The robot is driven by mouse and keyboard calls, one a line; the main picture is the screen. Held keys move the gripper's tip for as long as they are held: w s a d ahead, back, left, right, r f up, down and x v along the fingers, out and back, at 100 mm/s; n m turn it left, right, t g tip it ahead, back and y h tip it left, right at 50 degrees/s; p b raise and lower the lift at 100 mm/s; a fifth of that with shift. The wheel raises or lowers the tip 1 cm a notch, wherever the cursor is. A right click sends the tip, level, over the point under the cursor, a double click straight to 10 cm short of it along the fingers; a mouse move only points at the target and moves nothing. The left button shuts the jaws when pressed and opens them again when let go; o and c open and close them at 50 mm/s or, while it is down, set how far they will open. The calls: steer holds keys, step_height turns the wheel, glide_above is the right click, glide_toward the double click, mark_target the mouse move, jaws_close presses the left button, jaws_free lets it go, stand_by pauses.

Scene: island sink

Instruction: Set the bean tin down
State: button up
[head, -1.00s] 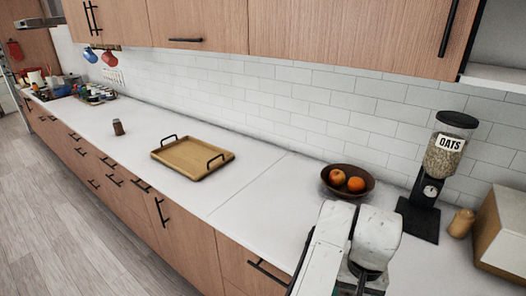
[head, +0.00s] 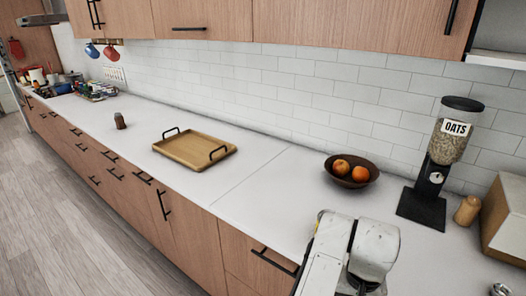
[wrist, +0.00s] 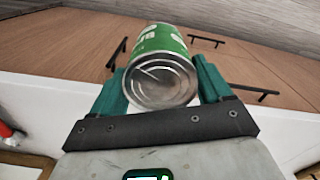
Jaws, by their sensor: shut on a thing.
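The bean tin (wrist: 160,68) shows in the wrist view, with a green label and a bare metal end turned toward the camera. My gripper (wrist: 160,88) is shut on it, with one teal finger on each side. Cabinet fronts with black handles show behind the tin. In the head view my arm is at the lower right, by the counter's front edge; the gripper and the tin are not visible there.
The white counter (head: 255,205) is bare between the wooden tray (head: 195,150) and my arm. A fruit bowl (head: 340,180), an oats dispenser (head: 440,165) and a wooden shaker (head: 467,210) stand at the right. A small brown jar (head: 120,121) stands left of the tray.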

steer(key=s+f+n, duration=0.1)
steer(key=s+f, duration=0.1)
steer(key=f, duration=0.2)
steer(key=s+f+n, duration=0.1)
steer(key=s+f, duration=0.1)
steer(key=f, duration=0.2)
steer(key=s+f+n, duration=0.1)
steer(key=s+f, duration=0.1)
steer(key=f, duration=0.2)
steer(key=shift+d+f, duration=0.25)
steer(key=shift+d, duration=0.05)
